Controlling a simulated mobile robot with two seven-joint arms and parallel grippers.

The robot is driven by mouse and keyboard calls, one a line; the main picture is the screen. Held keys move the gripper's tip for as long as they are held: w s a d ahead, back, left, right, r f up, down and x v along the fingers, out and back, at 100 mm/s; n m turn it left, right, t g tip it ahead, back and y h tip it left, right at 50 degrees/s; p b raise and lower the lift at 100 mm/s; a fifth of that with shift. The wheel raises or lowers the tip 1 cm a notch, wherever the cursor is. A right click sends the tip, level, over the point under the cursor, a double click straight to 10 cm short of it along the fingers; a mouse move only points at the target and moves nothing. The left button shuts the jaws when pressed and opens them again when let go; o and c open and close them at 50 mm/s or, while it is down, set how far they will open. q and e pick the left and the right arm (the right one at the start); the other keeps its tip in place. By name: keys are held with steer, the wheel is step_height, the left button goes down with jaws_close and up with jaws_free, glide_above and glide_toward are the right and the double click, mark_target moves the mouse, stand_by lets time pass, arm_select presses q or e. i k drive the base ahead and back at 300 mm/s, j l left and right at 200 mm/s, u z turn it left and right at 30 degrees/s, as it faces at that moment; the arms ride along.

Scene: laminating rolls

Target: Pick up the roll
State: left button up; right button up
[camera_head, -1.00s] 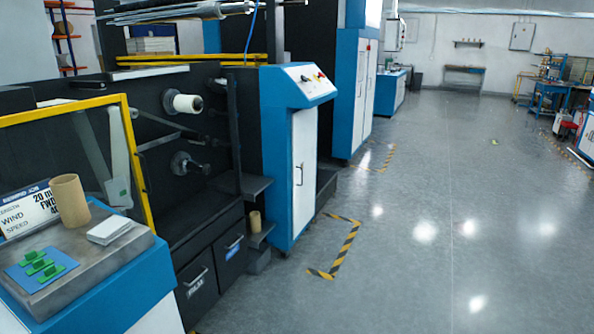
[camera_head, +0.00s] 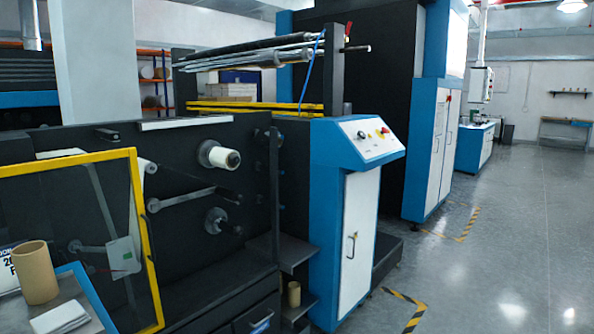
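Several things here could be called a roll, and I cannot tell which one is meant. A white roll (camera_head: 225,159) sits on a black spindle hub on the dark machine. A brown cardboard tube (camera_head: 37,274) stands upright on the grey-topped stand at the lower left. A small brown roll (camera_head: 293,294) stands on a low shelf beside the blue and white cabinet. Neither of my grippers is in view.
A yellow-framed clear guard (camera_head: 147,235) stands in front of the machine at left. The blue and white control cabinet (camera_head: 355,230) has buttons on top. White sheets (camera_head: 55,318) lie beside the cardboard tube. Open floor (camera_head: 510,260) with striped markings spreads to the right.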

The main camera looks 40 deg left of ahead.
mark_target(218, 157)
steer(key=i+u, duration=0.25)
steer(key=i, duration=0.3)
steer(key=i+l+u, duration=0.25)
steer(key=i, duration=0.25)
steer(key=i+j+u, duration=0.1)
steer(key=i+u, duration=0.4)
steer(key=u, duration=0.2)
steer(key=i+u, duration=0.25)
steer(key=u, duration=0.15)
